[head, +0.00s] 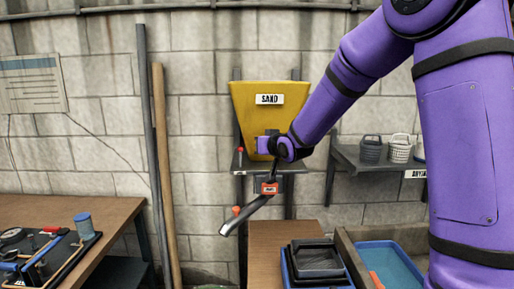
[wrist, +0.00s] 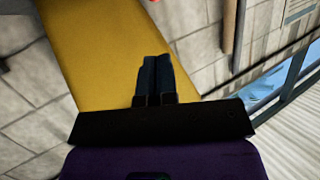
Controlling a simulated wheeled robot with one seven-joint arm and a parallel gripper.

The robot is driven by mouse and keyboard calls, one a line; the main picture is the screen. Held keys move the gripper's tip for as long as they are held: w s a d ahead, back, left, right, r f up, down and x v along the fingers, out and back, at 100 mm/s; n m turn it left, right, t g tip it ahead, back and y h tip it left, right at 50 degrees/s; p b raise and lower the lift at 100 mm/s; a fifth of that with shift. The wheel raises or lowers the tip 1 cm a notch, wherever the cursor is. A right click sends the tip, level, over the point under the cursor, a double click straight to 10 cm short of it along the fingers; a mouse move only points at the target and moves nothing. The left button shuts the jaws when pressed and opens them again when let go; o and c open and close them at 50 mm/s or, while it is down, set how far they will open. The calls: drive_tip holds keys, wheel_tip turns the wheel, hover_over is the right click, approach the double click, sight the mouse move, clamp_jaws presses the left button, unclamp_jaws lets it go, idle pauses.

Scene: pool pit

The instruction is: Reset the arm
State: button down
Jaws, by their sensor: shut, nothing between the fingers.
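My purple arm reaches in from the right in the head view. My gripper (head: 264,145) is in front of the lower part of the yellow hopper (head: 269,92) labelled SAND. In the wrist view, my gripper (wrist: 154,58) shows its two dark fingers together with nothing between them. The hopper's yellow side (wrist: 90,45) fills the area behind and left of the fingers. I cannot tell whether the fingertips touch it.
Below the hopper hang an orange-labelled part (head: 270,189) and a slanted grey chute (head: 245,214). Dark trays (head: 318,259) and a blue-lined basin (head: 388,262) stand lower right. A shelf with small baskets (head: 400,149) is behind my arm. A wooden bench (head: 60,212) stands left.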

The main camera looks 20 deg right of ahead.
drive_tip(key=shift+s+r, duration=0.1)
drive_tip(key=shift+s, duration=0.1)
idle(0.4)
drive_tip(key=s+d+r+g+h, duration=0.1)
drive_tip(key=s+r+g+h, duration=0.15)
drive_tip(key=s, duration=0.65)
drive_tip(key=s+d+r+g+h, duration=0.1)
drive_tip(key=s+r+g, duration=0.15)
drive_tip(key=s, duration=0.65)
drive_tip(key=s+f+g, duration=0.1)
drive_tip(key=s+g, duration=0.3)
drive_tip(key=s, duration=2.1)
drive_tip(key=shift+s+d+g+y, duration=0.2)
drive_tip(key=shift+d+g+y, duration=0.15)
drive_tip(key=shift+y, duration=0.1)
